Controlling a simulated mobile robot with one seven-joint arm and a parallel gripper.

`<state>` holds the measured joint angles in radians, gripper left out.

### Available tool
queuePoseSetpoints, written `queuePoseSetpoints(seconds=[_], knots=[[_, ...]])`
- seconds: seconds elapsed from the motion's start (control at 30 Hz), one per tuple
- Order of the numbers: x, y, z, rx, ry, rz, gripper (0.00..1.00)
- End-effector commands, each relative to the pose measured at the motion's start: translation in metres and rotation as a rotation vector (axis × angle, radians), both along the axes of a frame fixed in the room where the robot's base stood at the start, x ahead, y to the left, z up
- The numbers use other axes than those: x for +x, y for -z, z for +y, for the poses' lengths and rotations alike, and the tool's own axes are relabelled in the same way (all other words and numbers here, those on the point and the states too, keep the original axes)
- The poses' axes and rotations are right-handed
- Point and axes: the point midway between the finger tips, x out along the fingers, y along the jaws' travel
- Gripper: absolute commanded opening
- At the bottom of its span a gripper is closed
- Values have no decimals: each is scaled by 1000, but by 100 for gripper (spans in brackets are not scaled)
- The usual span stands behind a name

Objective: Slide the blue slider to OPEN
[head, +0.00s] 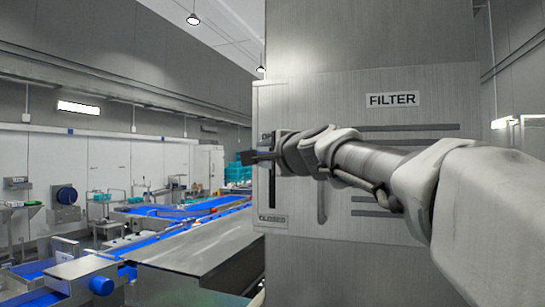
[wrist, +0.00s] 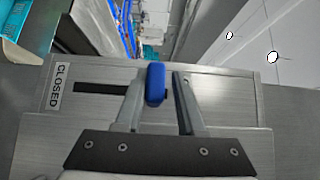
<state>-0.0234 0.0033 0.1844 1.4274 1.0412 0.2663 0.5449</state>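The blue slider (wrist: 155,84) stands out from the grey panel in the wrist view. It lies between the two fingers of my gripper (wrist: 159,88). The fingers are apart, with a small gap to the right finger; the left finger is very close to the slider, and I cannot tell if it touches. The dark slot (wrist: 100,88) runs left from there toward the CLOSED label (wrist: 58,87). In the head view my gripper (head: 254,156) is at the upper part of the slot, beside the partly covered OPEN label (head: 267,138). The slider is hidden there.
The FILTER cabinet (head: 392,99) has dark horizontal vent slots (head: 410,128) to the right of the slider panel, partly behind my arm. Blue conveyors (head: 180,211) and a steel table (head: 195,250) stand to the left of it.

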Motion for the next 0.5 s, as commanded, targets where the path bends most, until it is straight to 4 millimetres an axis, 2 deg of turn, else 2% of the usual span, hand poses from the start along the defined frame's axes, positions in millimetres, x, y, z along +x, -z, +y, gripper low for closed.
queuePoseSetpoints(seconds=[0.03, 0.1, 0.37, 0.5], knots=[[-1, -3, 0, 1, 1, -5, 43], [-1, -2, 0, 1, 1, -3, 55], [-1, 0, 0, 0, 0, 1, 55], [-8, 1, -4, -1, 1, 0, 55]])
